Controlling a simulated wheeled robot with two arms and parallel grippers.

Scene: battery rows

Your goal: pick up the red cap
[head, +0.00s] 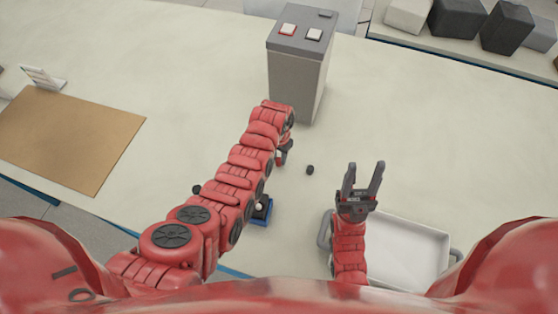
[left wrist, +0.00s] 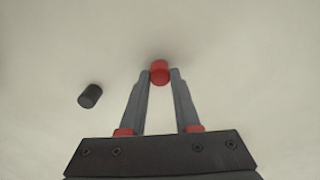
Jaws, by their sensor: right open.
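The small red cap (left wrist: 159,71) shows in the left wrist view, right at the fingertips of my left gripper (left wrist: 160,76). One fingertip is on each side of it, with little or no gap; I cannot tell whether they press on it. In the head view my left gripper (head: 284,153) points down at the table in front of the grey box, and my own arm hides the red cap there. My right gripper (head: 364,168) is open and empty, above the edge of the white tray.
A black cap (head: 310,170) lies right of my left gripper; it also shows in the left wrist view (left wrist: 90,96). A tall grey box (head: 297,85) stands behind. The white tray (head: 413,235) and a blue holder (head: 262,212) are near the front. A brown board (head: 65,140) lies left.

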